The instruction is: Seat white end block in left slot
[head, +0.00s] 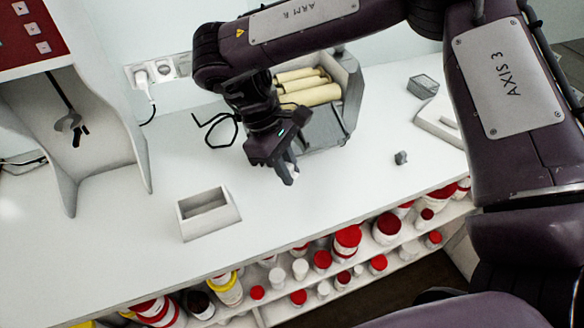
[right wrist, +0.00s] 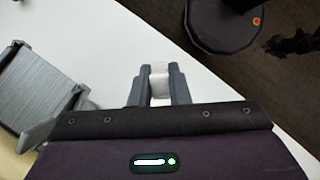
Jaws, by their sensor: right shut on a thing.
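The white end block (right wrist: 158,82) is between the fingers of my right gripper (right wrist: 153,88) in the right wrist view. In the head view my right gripper (head: 289,174) is shut on it over the table in front of the mill, and only a small pale part of the block (head: 294,174) shows. The mill (head: 347,90) has several cream rollers (head: 308,91) and a grey tray; it also shows at the left of the right wrist view (right wrist: 42,88). My arm and gripper cover its left front, and I cannot make out the left slot. My left gripper is not seen.
An open white box (head: 224,222) stands at the front left of the table (head: 300,222). A small grey piece (head: 401,157) lies to the right. A grey container (head: 423,86) is at the back right. Shelves with several jars (head: 347,241) are below the front edge.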

